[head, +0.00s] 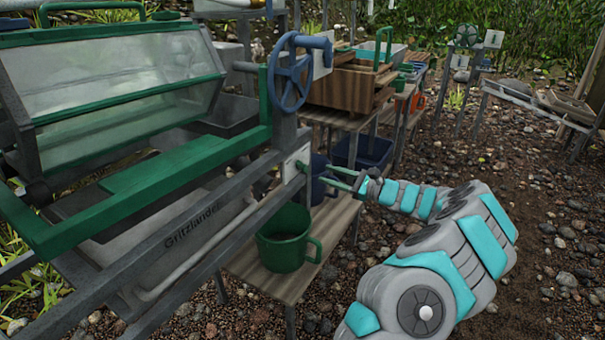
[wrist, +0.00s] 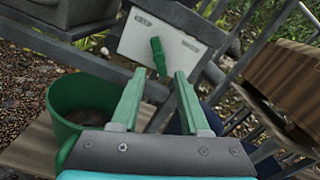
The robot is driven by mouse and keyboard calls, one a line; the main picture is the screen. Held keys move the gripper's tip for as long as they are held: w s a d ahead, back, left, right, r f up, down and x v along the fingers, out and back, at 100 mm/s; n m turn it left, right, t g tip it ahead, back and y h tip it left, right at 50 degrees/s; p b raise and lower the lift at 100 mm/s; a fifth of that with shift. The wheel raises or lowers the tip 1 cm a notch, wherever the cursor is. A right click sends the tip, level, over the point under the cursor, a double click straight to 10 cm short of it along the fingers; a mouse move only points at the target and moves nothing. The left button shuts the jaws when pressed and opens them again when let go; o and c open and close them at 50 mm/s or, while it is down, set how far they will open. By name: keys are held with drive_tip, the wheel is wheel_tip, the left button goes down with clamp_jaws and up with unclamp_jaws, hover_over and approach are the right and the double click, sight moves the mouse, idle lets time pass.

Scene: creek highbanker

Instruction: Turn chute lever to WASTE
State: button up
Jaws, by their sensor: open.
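A green mug-like bucket (head: 285,240) stands on a wooden shelf (head: 322,240) below the plate; it also shows in the wrist view (wrist: 85,110). A blue handwheel (head: 289,82) is above. Wooden boxes (head: 345,87) and a blue bin (head: 362,152) stand behind. Gravel ground is open at right.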

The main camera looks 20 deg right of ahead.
sight(305, 168)
drive_tip(key=w+a+n+b, duration=0.2)
drive_tip(key=b, duration=0.1)
drive_tip(key=w+a+n+b, duration=0.1)
drive_tip(key=w+a+b, duration=0.1)
drive_tip(key=w+b, duration=0.1)
drive_tip(key=shift+a+n+b, duration=0.1)
drive_tip(key=shift+n+b, duration=0.3)
drive_tip(key=shift+b, duration=0.2)
drive_tip(key=shift+x, duration=0.75)
drive_tip(key=shift+c, duration=0.2)
clamp_jaws()
